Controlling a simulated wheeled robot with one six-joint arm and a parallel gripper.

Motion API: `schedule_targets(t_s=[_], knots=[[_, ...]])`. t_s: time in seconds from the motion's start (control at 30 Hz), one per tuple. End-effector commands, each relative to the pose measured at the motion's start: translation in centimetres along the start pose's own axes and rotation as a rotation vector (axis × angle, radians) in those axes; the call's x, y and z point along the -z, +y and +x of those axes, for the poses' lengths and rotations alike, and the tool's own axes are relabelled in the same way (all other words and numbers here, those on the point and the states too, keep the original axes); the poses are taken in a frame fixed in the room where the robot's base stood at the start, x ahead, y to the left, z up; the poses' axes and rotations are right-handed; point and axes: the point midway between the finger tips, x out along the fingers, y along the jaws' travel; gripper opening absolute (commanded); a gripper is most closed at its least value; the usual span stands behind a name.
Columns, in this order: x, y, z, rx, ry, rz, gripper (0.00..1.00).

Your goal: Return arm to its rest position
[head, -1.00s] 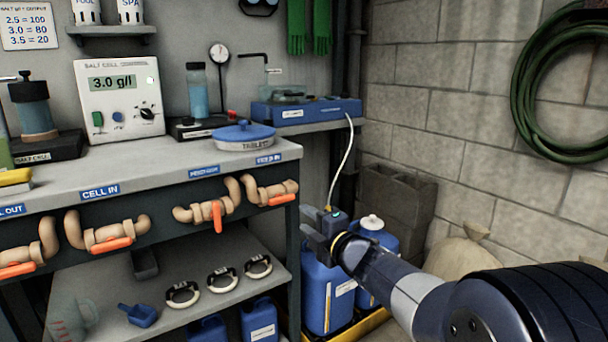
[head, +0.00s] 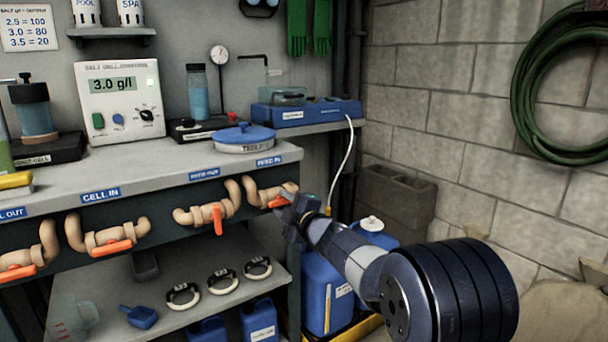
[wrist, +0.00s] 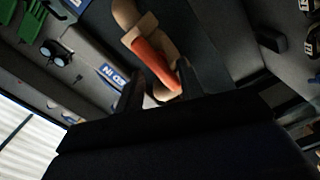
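My gripper (head: 290,210) is at the bench's right front corner, close to the orange lever of the rightmost valve (head: 270,192) in the head view. In the wrist view my gripper's two dark fingers (wrist: 158,82) stand apart, with an orange valve lever (wrist: 155,62) visible beyond the gap. Nothing appears held. I cannot tell whether a finger touches the lever. My arm reaches in from the lower right, over the blue jugs.
The bench (head: 130,165) carries a salt cell box (head: 120,105) and a blue-lidded tub (head: 243,138). A lower shelf (head: 190,310) holds several items. Blue jugs (head: 325,290) stand below my arm. Cinder blocks (head: 397,200) and a block wall lie right; a hose (head: 530,90) hangs there.

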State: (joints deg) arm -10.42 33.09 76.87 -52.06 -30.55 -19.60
Motion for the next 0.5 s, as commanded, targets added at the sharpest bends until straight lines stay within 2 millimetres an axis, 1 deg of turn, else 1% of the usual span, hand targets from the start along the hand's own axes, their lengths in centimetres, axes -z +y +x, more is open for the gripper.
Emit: schedule_targets(t_s=[0.1, 0.23, 0.5], knots=[[0.07, 0.3, 0.0, 0.0, 0.0, 0.101, 0.36], [0.0, 0.24, 0.0, 0.001, -0.001, 0.179, 0.36], [-0.04, 0.16, -0.01, -0.001, 0.0, 0.231, 0.36]])
